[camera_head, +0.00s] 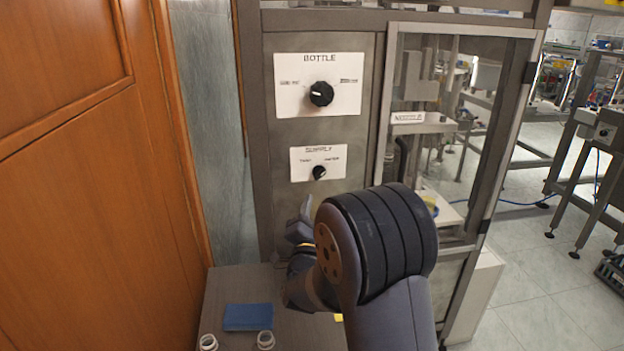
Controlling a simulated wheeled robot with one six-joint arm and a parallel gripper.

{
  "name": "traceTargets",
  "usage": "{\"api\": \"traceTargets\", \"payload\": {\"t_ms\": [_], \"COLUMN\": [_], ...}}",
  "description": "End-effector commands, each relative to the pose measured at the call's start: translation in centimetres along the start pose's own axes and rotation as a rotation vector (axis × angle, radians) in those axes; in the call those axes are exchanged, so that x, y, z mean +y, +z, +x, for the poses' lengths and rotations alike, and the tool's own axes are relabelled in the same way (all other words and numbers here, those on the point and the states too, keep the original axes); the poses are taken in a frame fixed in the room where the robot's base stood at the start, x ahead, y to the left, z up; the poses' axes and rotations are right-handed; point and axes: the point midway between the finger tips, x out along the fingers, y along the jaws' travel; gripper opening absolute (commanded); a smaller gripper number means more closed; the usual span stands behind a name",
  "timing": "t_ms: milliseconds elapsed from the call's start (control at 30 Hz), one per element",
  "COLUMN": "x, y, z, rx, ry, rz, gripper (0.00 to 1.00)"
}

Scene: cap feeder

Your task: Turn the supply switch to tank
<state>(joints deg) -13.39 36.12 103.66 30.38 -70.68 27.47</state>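The supply switch (319,172) is a small black round knob on a white plate headed "SUPPLY", low on the grey metal panel. It has a label on each side, too small to read surely. A light mark shows on the knob, but its exact direction is hard to tell. My gripper (303,215) is below and slightly left of the switch, apart from it in the picture, in front of the lower panel. My arm's large dark joint hides much of it. One grey finger points up; whether the fingers are open or shut does not show.
A larger black knob (321,94) sits above on a plate marked "BOTTLE". A glazed cabinet door (455,130) is right of the panel. Below, a grey surface (228,288) holds a blue block (248,317) and two white rings. A wooden wall (90,190) stands close at left.

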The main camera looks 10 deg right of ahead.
Motion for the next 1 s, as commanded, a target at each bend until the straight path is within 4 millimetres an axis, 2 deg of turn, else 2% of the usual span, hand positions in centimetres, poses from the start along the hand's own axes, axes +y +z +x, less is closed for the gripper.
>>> {"api": "traceTargets", "payload": {"t_ms": [300, 500, 700, 967, 1000], "x": [-0.1, 0.0, 0.0, 0.0, 0.0], "y": [-0.2, -0.1, -0.1, -0.1, -0.1], "z": [5.9, 8.6, 9.7, 9.8, 9.8], "rx": [0.001, -0.001, -0.002, -0.002, -0.002], "ry": [0.001, 0.001, 0.000, 0.001, 0.001], "rz": [-0.002, -0.003, -0.003, -0.003, -0.003], "gripper": [0.34, 0.34, 0.34, 0.34, 0.31]}}
